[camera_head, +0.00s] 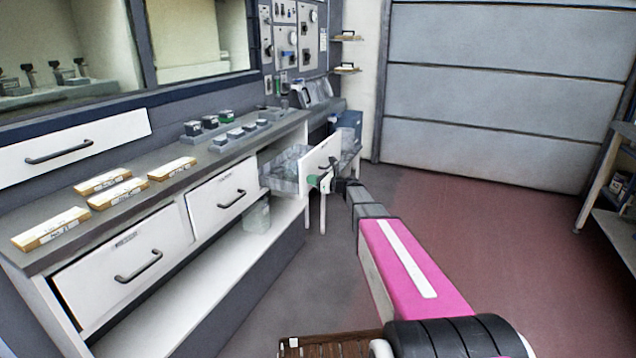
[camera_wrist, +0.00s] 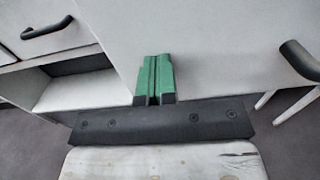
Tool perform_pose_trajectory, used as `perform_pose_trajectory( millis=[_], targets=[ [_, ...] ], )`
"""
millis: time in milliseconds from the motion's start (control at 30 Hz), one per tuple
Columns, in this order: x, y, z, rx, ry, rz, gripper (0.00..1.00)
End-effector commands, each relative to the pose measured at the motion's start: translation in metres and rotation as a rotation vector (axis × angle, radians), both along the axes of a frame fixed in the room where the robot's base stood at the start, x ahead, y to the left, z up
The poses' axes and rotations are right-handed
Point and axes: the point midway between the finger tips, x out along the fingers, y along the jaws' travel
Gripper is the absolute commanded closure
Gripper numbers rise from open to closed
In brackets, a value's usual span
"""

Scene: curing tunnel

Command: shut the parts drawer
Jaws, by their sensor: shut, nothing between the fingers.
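The parts drawer (camera_head: 321,152) is the white-fronted one at the far end of the counter. It stands pulled out, and its grey tray (camera_head: 284,172) shows behind the front. In the wrist view its white front (camera_wrist: 220,45) fills the upper right, with its dark handle (camera_wrist: 299,60) at the right. My gripper (camera_head: 314,180) is at the outer face of this front, near its lower left part. In the wrist view its green fingers (camera_wrist: 153,62) are pressed together and empty, pointing at the front. I cannot tell whether they touch it.
Two other white drawers, a middle one (camera_head: 222,200) and a near one (camera_head: 120,262), sit flush in the counter. Labelled boxes (camera_head: 117,194) and small dark containers lie on the counter top (camera_head: 215,158). An open shelf (camera_head: 190,290) runs below. The floor (camera_head: 470,200) to the right is clear.

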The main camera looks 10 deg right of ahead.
Motion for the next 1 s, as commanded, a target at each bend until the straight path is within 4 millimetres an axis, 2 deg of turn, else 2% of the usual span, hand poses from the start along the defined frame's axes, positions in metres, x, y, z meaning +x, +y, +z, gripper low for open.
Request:
perform_pose_trajectory(
  millis=[400, 600, 800, 1000],
  targets=[
    [0.058, 0.096, -0.001, 0.001, 0.000, 0.003, 1.00],
    [0.080, 0.135, -0.001, 0.001, 0.000, 0.002, 1.00],
    [0.095, 0.161, -0.001, 0.000, 0.000, 0.001, 1.00],
    [0.101, 0.174, 0.000, 0.000, 0.000, 0.000, 1.00]
  ],
)
